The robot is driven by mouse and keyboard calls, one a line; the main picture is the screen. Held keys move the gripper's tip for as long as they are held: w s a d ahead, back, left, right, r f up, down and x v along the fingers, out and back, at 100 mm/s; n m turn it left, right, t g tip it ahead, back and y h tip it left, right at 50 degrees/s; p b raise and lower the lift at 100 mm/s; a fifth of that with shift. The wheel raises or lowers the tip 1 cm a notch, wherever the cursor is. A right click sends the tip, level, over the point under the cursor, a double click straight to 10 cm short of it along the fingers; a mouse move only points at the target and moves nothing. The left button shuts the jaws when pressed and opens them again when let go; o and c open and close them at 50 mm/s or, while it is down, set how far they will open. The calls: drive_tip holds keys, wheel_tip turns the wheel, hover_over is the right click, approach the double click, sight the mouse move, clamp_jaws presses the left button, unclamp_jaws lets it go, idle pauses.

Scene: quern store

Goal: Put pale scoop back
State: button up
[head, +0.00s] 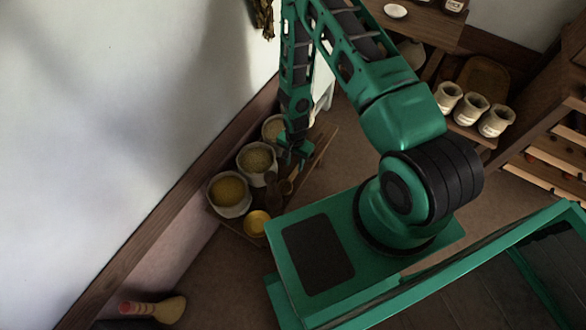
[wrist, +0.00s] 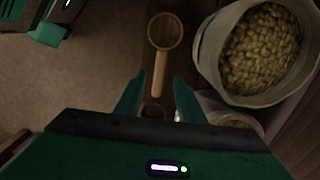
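A light wooden scoop (wrist: 165,32) with a round bowl and a straight handle lies on a dark wooden surface in the wrist view. Its handle points toward my gripper (wrist: 158,88), which is open. The handle's end shows between the two green fingertips, with gaps on both sides. I cannot tell how far above it the fingers are. A second, darker round thing (wrist: 153,109) is partly hidden by my gripper. In the head view my gripper (head: 290,158) hangs beside the sacks, above brown scoop shapes (head: 285,187). Which of them is the pale scoop is not clear there.
Open sacks (head: 230,193) stand along the wall, one with pale lumps (wrist: 262,45) close right of the scoop. A yellow bowl (head: 257,223) sits near them. A red-handled brush-like thing (head: 160,308) lies front left. Shelves with pale jars (head: 470,108) stand right.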

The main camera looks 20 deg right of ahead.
wheel_tip(320, 180, up, 6)
drive_tip(key=shift+r, duration=0.2)
drive_tip(key=d+r+n+h, duration=0.1)
drive_tip(key=d+r, duration=0.4)
drive_tip(key=r, duration=0.5)
drive_tip(key=s+d+r+n, duration=0.1)
drive_tip(key=d+r, duration=0.4)
drive_tip(key=r, duration=0.5)
drive_tip(key=d+r+n+h, duration=0.1)
drive_tip(key=d+r, duration=0.4)
drive_tip(key=r, duration=0.5)
drive_tip(key=s+d+r+n+y, duration=0.1)
drive_tip(key=s+r, duration=1.8)
drive_tip(key=s, duration=0.3)
drive_tip(key=shift+s+d+y, duration=0.25)
drive_tip(key=shift+d+y, duration=0.15)
